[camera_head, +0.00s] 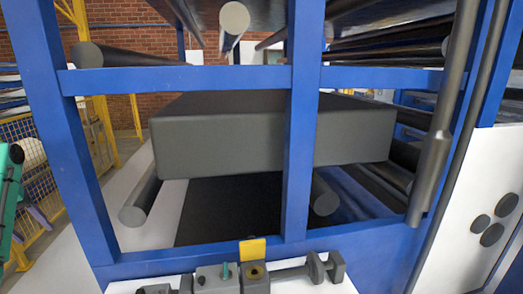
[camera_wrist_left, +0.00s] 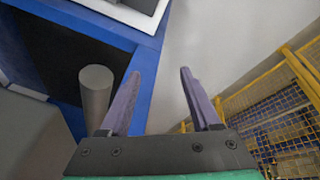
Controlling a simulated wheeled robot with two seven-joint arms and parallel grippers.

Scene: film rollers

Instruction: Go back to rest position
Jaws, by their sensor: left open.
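My left gripper (camera_head: 38,217) is at the far left edge of the head view, a green body with purple fingers, outside the blue frame. In the left wrist view the same gripper (camera_wrist_left: 160,76) has its two purple fingers spread apart with nothing between them. My right gripper is not in view.
A blue frame (camera_head: 303,130) stands directly ahead, with a large grey block (camera_head: 230,143) and grey rollers (camera_head: 140,202) inside it. Yellow fencing (camera_head: 55,150) stands behind the left gripper and shows in the left wrist view (camera_wrist_left: 270,110). A metal clamp mechanism (camera_head: 235,278) is at the bottom.

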